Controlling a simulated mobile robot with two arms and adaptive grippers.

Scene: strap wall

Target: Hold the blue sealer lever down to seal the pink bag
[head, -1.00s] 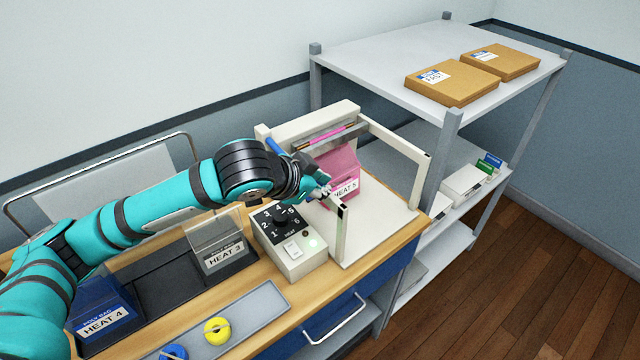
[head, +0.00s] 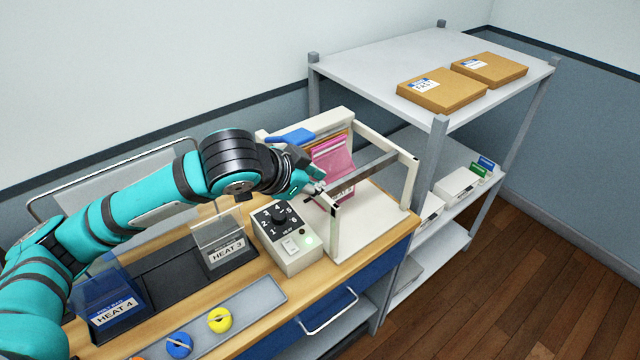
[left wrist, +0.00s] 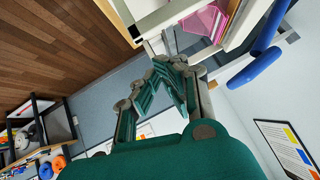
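The pale sealer frame (head: 411,185) stands on the bench with the pink bag (head: 335,152) inside it. A grey bar (head: 372,167) crosses low in front of the bag and hides part of its label. The blue sealer lever (head: 292,138) shows behind my left wrist, and blue parts show in the left wrist view (left wrist: 262,32). My left gripper (head: 318,188) is at the frame's near left corner, apart from the blue parts. In the left wrist view its fingers (left wrist: 168,68) look closed together with nothing between them. My right gripper is out of view.
A control box (head: 287,243) with a dial and green light stands left of the sealer. Bins marked HEAT 3 (head: 226,254) and HEAT 4 (head: 115,312) and a grey tray (head: 254,298) with tape rolls are further left. A shelf (head: 385,65) with cardboard boxes stands right.

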